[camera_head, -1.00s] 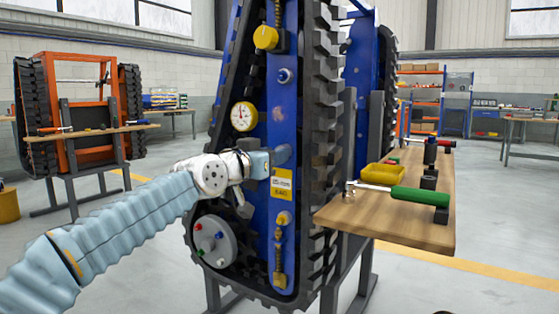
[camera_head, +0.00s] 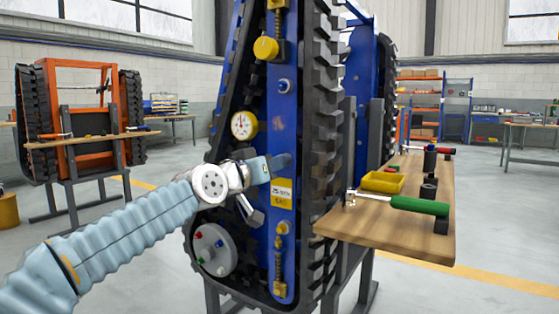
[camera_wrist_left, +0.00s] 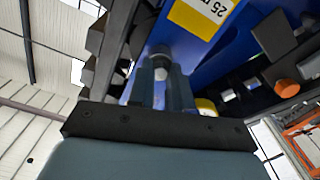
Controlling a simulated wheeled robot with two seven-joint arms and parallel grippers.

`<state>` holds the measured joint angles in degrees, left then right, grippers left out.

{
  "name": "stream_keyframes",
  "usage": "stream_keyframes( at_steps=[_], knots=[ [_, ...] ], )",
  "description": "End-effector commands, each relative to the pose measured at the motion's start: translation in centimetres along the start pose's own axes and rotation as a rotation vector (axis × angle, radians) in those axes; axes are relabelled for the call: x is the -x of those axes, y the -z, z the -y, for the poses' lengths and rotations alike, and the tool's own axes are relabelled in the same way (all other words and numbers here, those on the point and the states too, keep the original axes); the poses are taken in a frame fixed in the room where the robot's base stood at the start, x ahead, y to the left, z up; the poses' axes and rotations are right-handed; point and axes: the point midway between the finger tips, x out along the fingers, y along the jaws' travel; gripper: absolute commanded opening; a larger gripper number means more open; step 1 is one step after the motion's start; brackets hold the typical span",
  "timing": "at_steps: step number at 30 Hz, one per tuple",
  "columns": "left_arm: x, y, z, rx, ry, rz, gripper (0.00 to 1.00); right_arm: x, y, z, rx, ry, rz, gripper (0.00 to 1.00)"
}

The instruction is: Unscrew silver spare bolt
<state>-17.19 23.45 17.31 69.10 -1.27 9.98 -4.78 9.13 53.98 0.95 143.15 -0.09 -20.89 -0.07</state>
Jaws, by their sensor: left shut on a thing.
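My left gripper (camera_head: 283,162) is at the blue side plate (camera_head: 283,125) of the tracked carrier, just above the yellow-and-white label. In the left wrist view its two grey fingers (camera_wrist_left: 160,88) are shut on a silver-grey bolt (camera_wrist_left: 159,62), in front of the blue plate. In the head view the gripper hides this bolt, so how far it sits in the plate cannot be told. My right gripper is in neither view.
A black rubber track (camera_head: 325,130) runs beside the plate. A gauge (camera_head: 243,125), a yellow knob (camera_head: 266,48) and a grey disc (camera_head: 214,249) are near the arm. A wooden shelf (camera_head: 400,235) at right holds a green-handled tool (camera_head: 419,205) and a yellow tray (camera_head: 382,182).

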Motion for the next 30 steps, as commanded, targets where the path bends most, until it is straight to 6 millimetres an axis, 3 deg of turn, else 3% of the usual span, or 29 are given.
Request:
stream_keyframes(
  at_steps=[3, 6, 16, 19, 24, 30],
  knots=[
    [0.0, 0.4, -0.2, 0.316, 0.001, 0.004, 0.0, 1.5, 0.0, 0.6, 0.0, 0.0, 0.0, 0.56],
    [0.0, 0.2, -0.1, 0.501, 0.001, 0.003, 0.0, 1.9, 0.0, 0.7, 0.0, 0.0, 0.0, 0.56],
    [0.0, 0.1, 0.0, 0.573, 0.001, 0.002, 0.0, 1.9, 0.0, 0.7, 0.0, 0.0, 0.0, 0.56],
    [0.0, 0.4, -0.1, 0.773, 0.002, 0.003, 0.0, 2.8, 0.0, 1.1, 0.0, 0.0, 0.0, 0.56],
    [0.0, 0.2, -0.1, 1.253, 0.003, 0.004, 0.0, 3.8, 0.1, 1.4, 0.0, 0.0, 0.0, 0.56],
    [0.2, 0.0, 0.0, 1.325, 0.002, 0.002, 0.0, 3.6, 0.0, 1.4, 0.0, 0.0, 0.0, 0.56]
  ],
)
